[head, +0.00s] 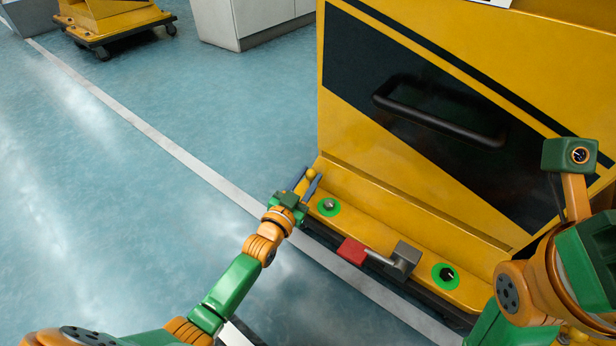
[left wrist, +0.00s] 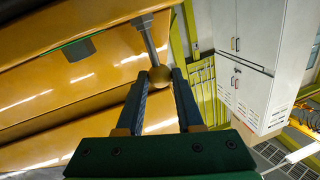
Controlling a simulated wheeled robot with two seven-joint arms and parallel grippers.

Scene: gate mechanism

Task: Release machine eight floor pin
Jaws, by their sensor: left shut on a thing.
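The floor pin shows in the left wrist view as a grey rod with a round brass-coloured knob (left wrist: 161,75). In the head view its yellow knob (head: 310,173) is at the left end of the yellow machine's (head: 400,205) low ledge. My left gripper (head: 306,184) is shut on the knob; its two dark fingers (left wrist: 163,90) lie on either side of it in the left wrist view. The fingers and wrist hide part of the pin in the head view. My right arm stands at the right edge; its fingers are not visible.
The ledge also carries a red-ended pedal (head: 352,251) with a grey block (head: 404,258) and two green discs (head: 328,207), (head: 446,276). A black handle (head: 440,118) crosses the machine's front. Open blue floor with a white line lies to the left.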

